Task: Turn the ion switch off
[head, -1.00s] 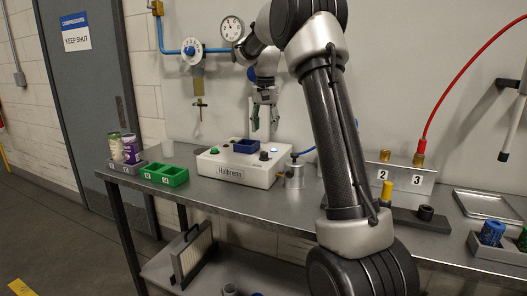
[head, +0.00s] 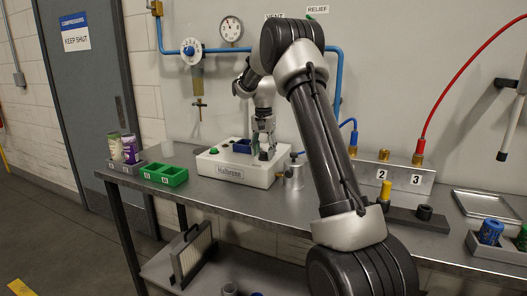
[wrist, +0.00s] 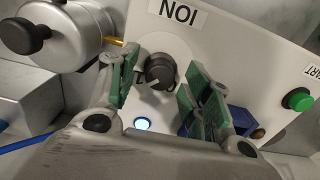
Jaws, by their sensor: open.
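The ion switch (wrist: 160,72) is a dark round knob with a pale pointer line on its grey plate, beside the ION label (wrist: 178,12), in the wrist view. The pointer slants toward the lower left of that view. My gripper (wrist: 157,84) is open, its green-padded fingers on either side of the knob with visible gaps. In the head view, my gripper (head: 265,150) is low over the right end of the white Halbrone unit (head: 232,172) and hides the knob there. A small round lamp (wrist: 142,124) near the knob glows bluish white.
A green button (wrist: 298,99) and a blue tray (wrist: 238,122) are on the same unit. A metal canister with a black knob (wrist: 62,27) stands close beside it. Green bins (head: 164,174) are to the left, numbered brass fittings (head: 418,160) to the right.

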